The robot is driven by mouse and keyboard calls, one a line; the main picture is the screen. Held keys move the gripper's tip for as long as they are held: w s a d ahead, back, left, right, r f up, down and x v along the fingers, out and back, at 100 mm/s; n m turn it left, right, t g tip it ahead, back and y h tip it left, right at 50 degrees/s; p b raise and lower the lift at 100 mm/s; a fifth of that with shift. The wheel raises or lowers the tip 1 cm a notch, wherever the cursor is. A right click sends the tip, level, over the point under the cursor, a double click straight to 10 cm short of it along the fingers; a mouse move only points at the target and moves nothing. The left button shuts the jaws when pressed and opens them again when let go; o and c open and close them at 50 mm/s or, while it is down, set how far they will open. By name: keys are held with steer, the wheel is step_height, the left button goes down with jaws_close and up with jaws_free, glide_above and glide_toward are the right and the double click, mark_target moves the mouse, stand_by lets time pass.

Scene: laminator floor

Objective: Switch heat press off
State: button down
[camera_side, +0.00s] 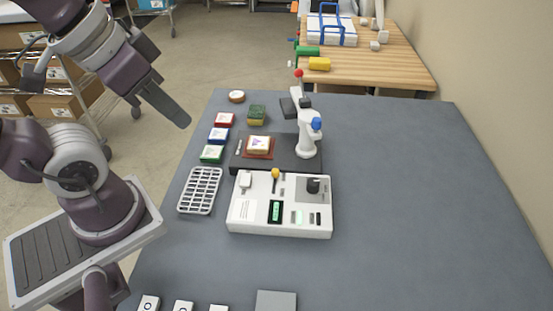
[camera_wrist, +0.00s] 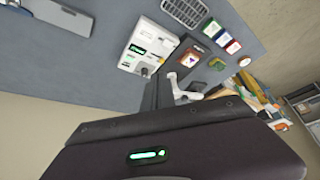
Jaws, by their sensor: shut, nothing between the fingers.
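The heat press (camera_side: 308,140) stands on a dark base, with a white arm, a red ball on top and a blue knob. In front of it is a white control box (camera_side: 255,230) with a yellow-topped lever (camera_side: 276,173), a black knob (camera_side: 313,185), a green-lit display (camera_side: 275,211) and small dark switches. The box also shows in the wrist view (camera_wrist: 150,45), its display lit. Switch positions are too small to tell. My gripper (camera_side: 184,121) is shut and empty, raised to the left of the press and box, touching neither; its fingers show in the wrist view (camera_wrist: 158,92).
A grey rack (camera_side: 200,190) lies left of the box. Red, blue and green pads (camera_side: 219,135) lie behind it, beside a green-topped sponge (camera_side: 256,114). White blocks (camera_side: 182,307) lie at the front edge. The right side of the table (camera_side: 430,200) is clear.

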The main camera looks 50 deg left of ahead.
steer(key=shift+s, duration=0.3)
steer(key=n+g, duration=0.5)
steer(key=n, duration=2.2)
glide_above(248, 176)
step_height(248, 176, down, 10)
steer(key=shift+r, duration=0.25)
step_height(248, 176, down, 14)
